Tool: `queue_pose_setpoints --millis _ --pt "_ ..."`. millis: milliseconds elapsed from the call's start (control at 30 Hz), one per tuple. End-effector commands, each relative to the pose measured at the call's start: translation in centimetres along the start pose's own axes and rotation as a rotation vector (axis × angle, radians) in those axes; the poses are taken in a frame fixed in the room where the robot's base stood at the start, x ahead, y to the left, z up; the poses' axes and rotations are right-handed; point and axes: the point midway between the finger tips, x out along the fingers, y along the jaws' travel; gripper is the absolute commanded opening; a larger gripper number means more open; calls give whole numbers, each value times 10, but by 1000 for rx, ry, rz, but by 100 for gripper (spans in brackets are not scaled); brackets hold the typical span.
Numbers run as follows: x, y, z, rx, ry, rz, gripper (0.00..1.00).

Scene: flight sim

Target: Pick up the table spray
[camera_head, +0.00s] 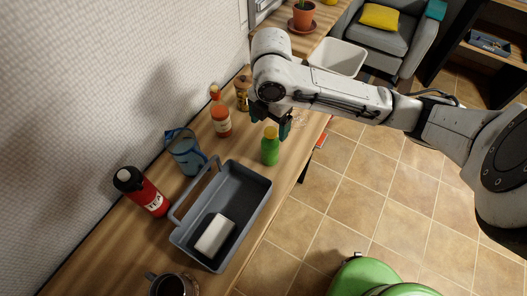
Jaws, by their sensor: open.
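My gripper (269,119) is open and empty, above the table, with its dark fingers pointing down. A green bottle with a yellow cap (270,150) stands upright just below and in front of the fingers; I cannot tell if they touch it. An orange-red bottle (221,118) with an orange top stands upright to the left of the gripper. I cannot tell for certain which bottle is the table spray. The wooden table (125,232) runs along the wall.
A grey caddy (256,209) holds a white block (214,235). A blue-patterned pitcher (187,155), a red TEA flask (146,193), a dark mug (172,285) and a brown jar (242,92) stand nearby. Tiled floor lies right; a white bin (338,58) stands behind.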

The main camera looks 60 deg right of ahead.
Motion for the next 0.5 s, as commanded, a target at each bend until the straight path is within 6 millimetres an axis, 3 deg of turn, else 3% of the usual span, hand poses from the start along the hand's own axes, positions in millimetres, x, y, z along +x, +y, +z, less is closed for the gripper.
queue_pose_setpoints --millis 100,500 --pt "19 0 0 3 2 -2 86" --pt "56 -2 2 3 1 0 86"
